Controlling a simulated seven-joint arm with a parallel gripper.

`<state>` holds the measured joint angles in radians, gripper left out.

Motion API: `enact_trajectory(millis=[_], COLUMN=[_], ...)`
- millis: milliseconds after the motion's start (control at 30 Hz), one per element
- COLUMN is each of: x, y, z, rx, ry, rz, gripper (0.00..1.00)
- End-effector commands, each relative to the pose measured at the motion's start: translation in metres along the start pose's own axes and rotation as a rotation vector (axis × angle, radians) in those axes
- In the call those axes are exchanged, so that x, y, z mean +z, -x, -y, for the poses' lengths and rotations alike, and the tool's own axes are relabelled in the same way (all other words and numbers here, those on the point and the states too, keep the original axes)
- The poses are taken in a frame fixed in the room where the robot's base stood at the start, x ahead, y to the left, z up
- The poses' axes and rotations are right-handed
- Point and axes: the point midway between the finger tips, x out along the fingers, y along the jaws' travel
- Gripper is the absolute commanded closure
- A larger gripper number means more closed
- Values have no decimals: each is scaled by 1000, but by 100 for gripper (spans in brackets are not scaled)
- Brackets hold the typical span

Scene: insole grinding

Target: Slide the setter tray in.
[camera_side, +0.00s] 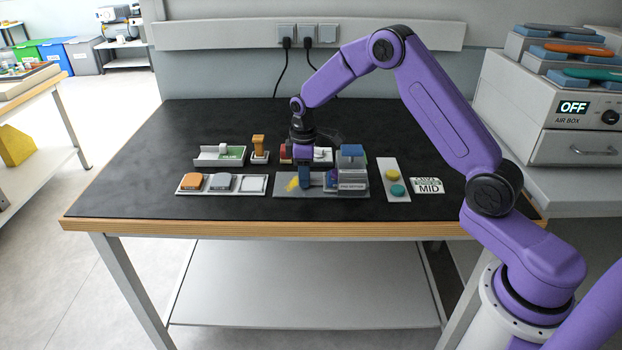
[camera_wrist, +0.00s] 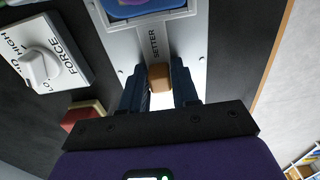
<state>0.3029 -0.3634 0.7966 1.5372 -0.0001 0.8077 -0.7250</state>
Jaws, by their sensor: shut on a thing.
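The setter tray is a pale grey frame (camera_wrist: 185,14) with a blue piece (camera_wrist: 140,7) in it, at the top of the wrist view. A pale strip (camera_wrist: 142,45) marked "SETTER" runs from it toward my gripper. A tan block-shaped handle (camera_wrist: 160,77) sits at the near end of the strip. My gripper (camera_wrist: 160,84) is shut on this handle, a finger on each side. In the side view my gripper (camera_side: 304,184) is low over the grey base plate (camera_side: 282,192), left of a grey-blue machine block (camera_side: 352,168). There the handle is hidden by the fingers.
A FORCE dial (camera_wrist: 40,64) and a red block (camera_wrist: 82,114) are beside my gripper. A tray with orange and grey pieces (camera_side: 222,183) lies left. The table's front is clear.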

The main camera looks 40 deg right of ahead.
Motion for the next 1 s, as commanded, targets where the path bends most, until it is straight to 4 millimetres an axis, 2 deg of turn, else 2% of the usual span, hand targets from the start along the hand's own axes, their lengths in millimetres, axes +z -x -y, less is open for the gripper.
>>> enact_trajectory(millis=[700, 733, 767, 1000], x=[32, 32, 31, 31], y=[0, 0, 0, 0], z=[-1, -1, -1, 0], rx=[1, 1, 1, 0], ry=[-1, 0, 0, 0], rz=[0, 0, 0, 0], gripper=[90, 67, 57, 57])
